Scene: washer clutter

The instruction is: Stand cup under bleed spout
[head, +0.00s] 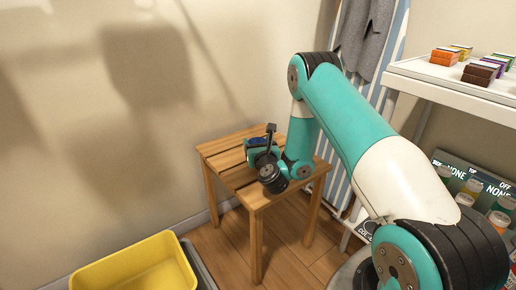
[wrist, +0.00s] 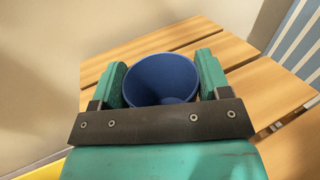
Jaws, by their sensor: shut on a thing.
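A blue cup (wrist: 162,80) sits between the two teal fingers of my gripper (wrist: 163,76) in the wrist view, its open mouth facing the camera. The fingers touch it on both sides. In the head view my gripper (head: 262,143) is over a slatted wooden table (head: 222,160), and only a small blue piece of the cup (head: 258,141) shows. I cannot tell whether the cup rests on the table or is held above it. No bleed spout can be made out in either view.
A yellow bin (head: 135,268) stands on the floor at the lower left. A white shelf (head: 440,82) with small coloured blocks is at the right, with labelled jars below. A grey garment (head: 365,35) and striped cloth hang behind. The table's left part is bare.

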